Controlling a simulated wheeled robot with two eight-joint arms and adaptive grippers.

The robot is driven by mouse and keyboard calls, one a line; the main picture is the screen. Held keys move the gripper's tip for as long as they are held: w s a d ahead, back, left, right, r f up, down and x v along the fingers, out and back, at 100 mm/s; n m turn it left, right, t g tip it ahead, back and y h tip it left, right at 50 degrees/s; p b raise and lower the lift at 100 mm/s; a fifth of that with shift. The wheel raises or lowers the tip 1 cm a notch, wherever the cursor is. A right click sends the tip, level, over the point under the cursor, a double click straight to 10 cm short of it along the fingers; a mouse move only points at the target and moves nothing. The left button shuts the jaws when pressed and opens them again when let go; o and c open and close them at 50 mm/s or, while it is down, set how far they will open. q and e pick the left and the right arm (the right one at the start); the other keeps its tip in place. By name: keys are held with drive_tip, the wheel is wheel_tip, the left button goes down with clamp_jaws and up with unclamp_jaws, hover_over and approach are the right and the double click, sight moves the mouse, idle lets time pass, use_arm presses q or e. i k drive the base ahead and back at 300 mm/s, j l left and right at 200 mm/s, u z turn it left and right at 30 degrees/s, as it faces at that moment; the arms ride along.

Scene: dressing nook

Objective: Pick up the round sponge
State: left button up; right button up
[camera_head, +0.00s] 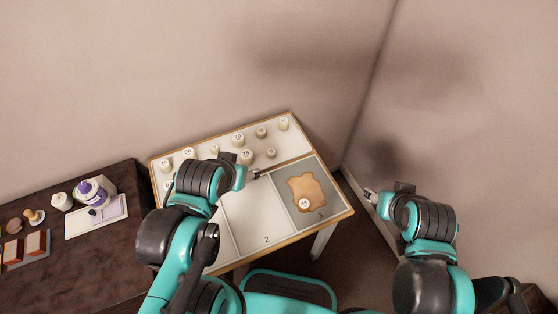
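A small round brownish thing (13,226) lies at the far left of the dark table and may be the round sponge; it is too small to be sure. My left gripper (256,173) is over the middle of the light table, far to the right of that round thing. My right gripper (370,194) is in the air just right of the light table's right edge. I see nothing held in either gripper, but their fingers are too small to tell open from shut.
The light table (244,212) has numbered sections, several pale numbered pots at the back and a tan irregular piece (308,188) in section 3.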

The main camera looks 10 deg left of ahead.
sight(271, 152)
drive_tip(key=i+l+u, duration=0.1)
drive_tip(key=u, duration=0.3)
drive_tip(key=l+u, duration=0.45)
drive_tip(key=i+j, duration=0.05)
drive_tip(key=j, duration=0.05)
